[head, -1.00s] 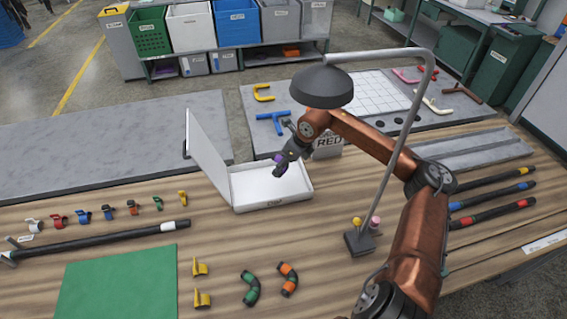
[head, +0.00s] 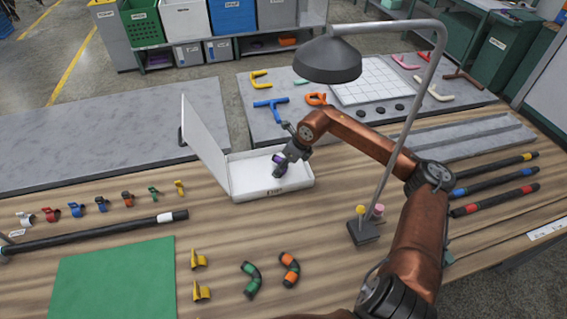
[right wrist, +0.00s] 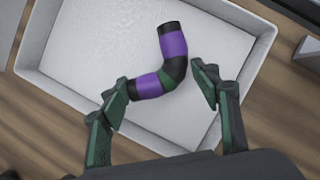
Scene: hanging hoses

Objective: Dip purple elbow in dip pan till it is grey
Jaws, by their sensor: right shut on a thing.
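The purple elbow (right wrist: 172,62) is a bent hose piece with purple bands, black ends and a green patch at the bend. My right gripper (right wrist: 160,88) is shut on it, with one finger at each side. In the head view, the elbow (head: 279,158) and the right gripper (head: 283,157) are over the white dip pan (head: 240,192), within its outline. The pan's lid stands open at its left. The pan's pale floor (right wrist: 90,45) shows behind the elbow in the right wrist view. I cannot tell whether the elbow touches it. My left gripper is not in view.
A lamp (head: 330,60) hangs above my right arm, its base (head: 363,232) on the table. A green mat (head: 115,283), yellow clips (head: 200,291), a green elbow (head: 251,279) and an orange elbow (head: 289,270) lie in front. Long black hoses (head: 495,189) lie at right.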

